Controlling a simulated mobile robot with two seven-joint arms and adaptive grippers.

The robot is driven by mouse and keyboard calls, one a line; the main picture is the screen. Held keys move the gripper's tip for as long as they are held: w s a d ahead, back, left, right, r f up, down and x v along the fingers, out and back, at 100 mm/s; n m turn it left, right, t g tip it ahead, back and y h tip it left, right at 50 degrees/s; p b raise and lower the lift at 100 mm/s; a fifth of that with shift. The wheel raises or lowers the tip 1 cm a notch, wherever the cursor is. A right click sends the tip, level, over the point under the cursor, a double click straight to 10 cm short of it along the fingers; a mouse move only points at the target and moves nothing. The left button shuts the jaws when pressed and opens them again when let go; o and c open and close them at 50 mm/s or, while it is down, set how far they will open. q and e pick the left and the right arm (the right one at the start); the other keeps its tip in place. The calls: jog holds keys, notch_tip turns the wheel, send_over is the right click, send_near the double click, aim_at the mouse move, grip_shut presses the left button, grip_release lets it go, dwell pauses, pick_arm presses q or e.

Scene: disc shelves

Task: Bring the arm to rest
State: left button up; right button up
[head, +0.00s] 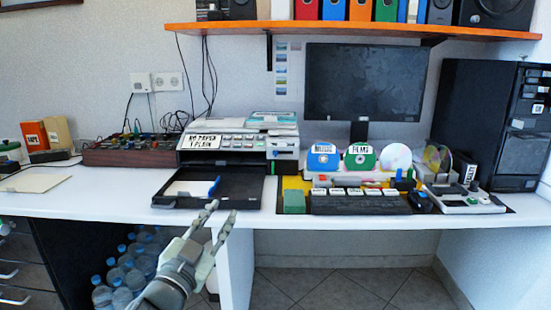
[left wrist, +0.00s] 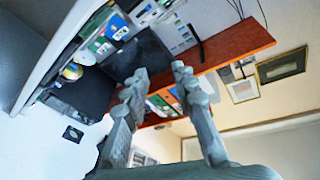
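My left gripper (head: 221,214) is in front of the desk's front edge, near the printer's open tray. Its two fingers are spread apart with nothing between them. In the left wrist view the same gripper (left wrist: 159,75) shows two separated fingers and no object held. A blue sleeved disc (head: 323,157) marked MUSIC and a green sleeved disc (head: 360,157) marked FILMS stand upright at the back of the desk. My right gripper does not show in either view.
The white desk (head: 120,200) carries a printer (head: 240,148) with an open black tray (head: 242,190), a monitor (head: 366,85), a keyboard (head: 358,204) and a black computer tower (head: 490,120). An orange shelf (head: 350,30) hangs above. Water bottles (head: 130,270) stand under the desk at left.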

pick_arm(q)
jog(key=s+a+f+n+g+y, duration=0.2)
jog(key=s+a+f, duration=0.1)
jog(key=f, duration=0.5)
jog(key=s+a+f+n+g+y, duration=0.1)
jog(key=s+a+f+g+y, duration=0.2)
jog(key=f, duration=0.4)
jog(key=s+a+f+n+g+y, duration=0.1)
jog(key=s+a+f+n+g, duration=0.2)
jog(key=f, duration=0.5)
jog(key=s+a+f+g, duration=0.3)
jog(key=s+f, duration=0.5)
jog(key=s, duration=0.3)
jog(key=s+a+f+g+y+p, duration=0.1)
jog(key=s+a+f+g, duration=0.2)
jog(key=s+f+g, duration=0.2)
jog(key=s+f, duration=0.3)
jog(key=s, duration=0.3)
jog(key=shift+s+f+n, duration=0.2)
jog(key=shift+f+n, duration=0.1)
jog(key=shift+n, duration=0.1)
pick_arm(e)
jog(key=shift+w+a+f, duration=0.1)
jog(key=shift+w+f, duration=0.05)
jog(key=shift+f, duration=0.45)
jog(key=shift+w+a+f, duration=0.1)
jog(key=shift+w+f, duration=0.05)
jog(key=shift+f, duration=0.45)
